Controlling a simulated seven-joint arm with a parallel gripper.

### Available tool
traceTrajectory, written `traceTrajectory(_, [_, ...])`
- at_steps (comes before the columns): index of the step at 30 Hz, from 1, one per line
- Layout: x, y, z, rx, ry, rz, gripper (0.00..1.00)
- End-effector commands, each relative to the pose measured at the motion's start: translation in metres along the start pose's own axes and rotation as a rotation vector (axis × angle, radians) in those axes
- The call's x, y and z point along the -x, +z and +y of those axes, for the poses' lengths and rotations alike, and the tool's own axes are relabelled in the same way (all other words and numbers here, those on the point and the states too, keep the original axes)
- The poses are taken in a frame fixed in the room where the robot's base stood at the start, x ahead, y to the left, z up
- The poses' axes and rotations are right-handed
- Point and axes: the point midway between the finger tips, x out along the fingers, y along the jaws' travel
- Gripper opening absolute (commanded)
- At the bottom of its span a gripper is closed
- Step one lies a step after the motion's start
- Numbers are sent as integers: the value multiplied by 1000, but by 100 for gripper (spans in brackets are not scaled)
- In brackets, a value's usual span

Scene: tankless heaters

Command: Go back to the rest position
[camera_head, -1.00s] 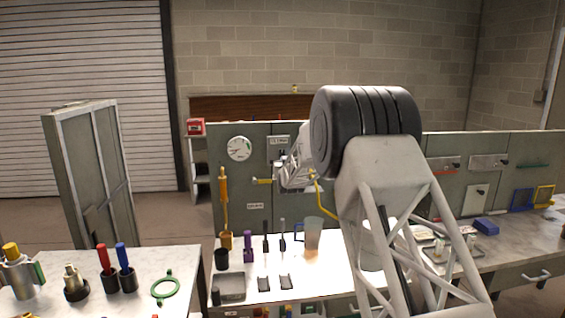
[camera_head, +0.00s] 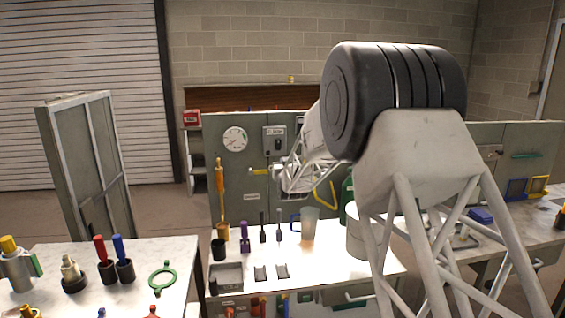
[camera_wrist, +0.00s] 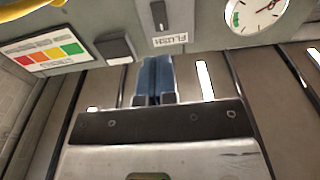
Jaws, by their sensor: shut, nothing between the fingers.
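My gripper (camera_head: 278,170) is at the end of my arm, in front of the grey panel (camera_head: 235,175) above the white workbench (camera_head: 325,262). In the wrist view my gripper (camera_wrist: 154,82) shows two blue fingers close together, with nothing seen between them. Past the fingertips are a "FLUSH" label (camera_wrist: 167,39) and a dark switch (camera_wrist: 158,14). Whether the fingers touch the panel is hard to tell; a gap seems to show. My forearm hides part of the panel behind it.
A round gauge (camera_head: 235,139) and a switch box (camera_head: 274,140) are on the panel. A yellow-handled tool (camera_head: 220,195), a clear jug (camera_head: 309,224) and a grey tray (camera_head: 227,277) are on the bench. A second table (camera_head: 180,252) is at left.

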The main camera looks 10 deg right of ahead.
Motion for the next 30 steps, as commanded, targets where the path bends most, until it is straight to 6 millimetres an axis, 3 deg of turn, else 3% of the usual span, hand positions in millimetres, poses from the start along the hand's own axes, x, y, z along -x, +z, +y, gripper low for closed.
traceTrajectory(20, [10, -3, 0, 0, 0, -8, 0])
traceTrajectory(26, [29, -16, 0, -1, 0, -67, 0])
traceTrajectory(30, [56, -30, 1, -1, 0, -145, 0])
